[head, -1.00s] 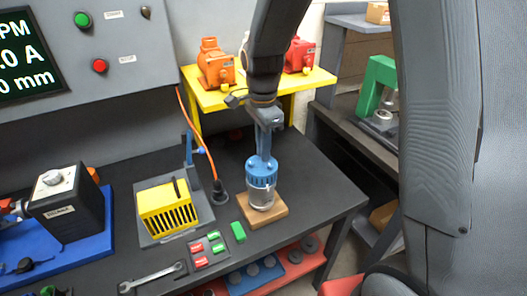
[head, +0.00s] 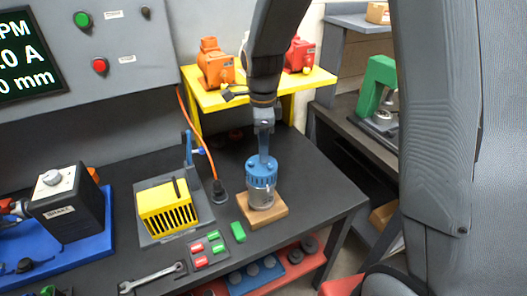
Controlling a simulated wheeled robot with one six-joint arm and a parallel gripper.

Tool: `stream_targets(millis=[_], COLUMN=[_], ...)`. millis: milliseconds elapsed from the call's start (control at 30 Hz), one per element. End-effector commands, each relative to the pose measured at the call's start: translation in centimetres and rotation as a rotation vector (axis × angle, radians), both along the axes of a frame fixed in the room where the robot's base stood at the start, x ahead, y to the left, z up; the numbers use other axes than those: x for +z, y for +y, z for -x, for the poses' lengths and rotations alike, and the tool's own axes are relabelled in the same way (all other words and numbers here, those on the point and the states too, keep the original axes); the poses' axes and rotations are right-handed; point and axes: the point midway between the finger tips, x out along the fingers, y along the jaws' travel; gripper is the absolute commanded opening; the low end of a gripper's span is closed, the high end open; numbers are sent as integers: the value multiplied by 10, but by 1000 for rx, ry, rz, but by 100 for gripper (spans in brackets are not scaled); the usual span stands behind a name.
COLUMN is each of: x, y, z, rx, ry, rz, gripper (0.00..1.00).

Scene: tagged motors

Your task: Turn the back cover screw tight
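A small motor stands upright on a wooden block (head: 274,215) on the dark bench. Its body (head: 262,198) is silver and its back cover (head: 261,171) is blue with slots. My gripper (head: 264,157) points straight down at the top of the blue cover, its fingers edge-on to the camera. The fingertips meet or overlap the cover's top in the picture. The screw is hidden or too small to make out, and I cannot tell whether the fingers are shut on it.
A yellow slotted box (head: 167,208) stands left of the motor. A wrench (head: 153,279) and red and green tags (head: 208,248) lie in front. A yellow shelf (head: 220,99) with orange and red motors stands behind. The bench right of the block is clear.

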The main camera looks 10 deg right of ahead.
Motion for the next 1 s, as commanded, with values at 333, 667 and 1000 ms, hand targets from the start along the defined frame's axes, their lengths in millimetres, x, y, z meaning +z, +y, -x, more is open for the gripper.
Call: stream_targets(millis=[333,667,1000], x=[20,44,66], y=[0,0,0], z=[-1,0,-1], rx=[1,1,1], ry=[-2,-1,-1], rz=[-1,0,0], gripper=[25,25,25])
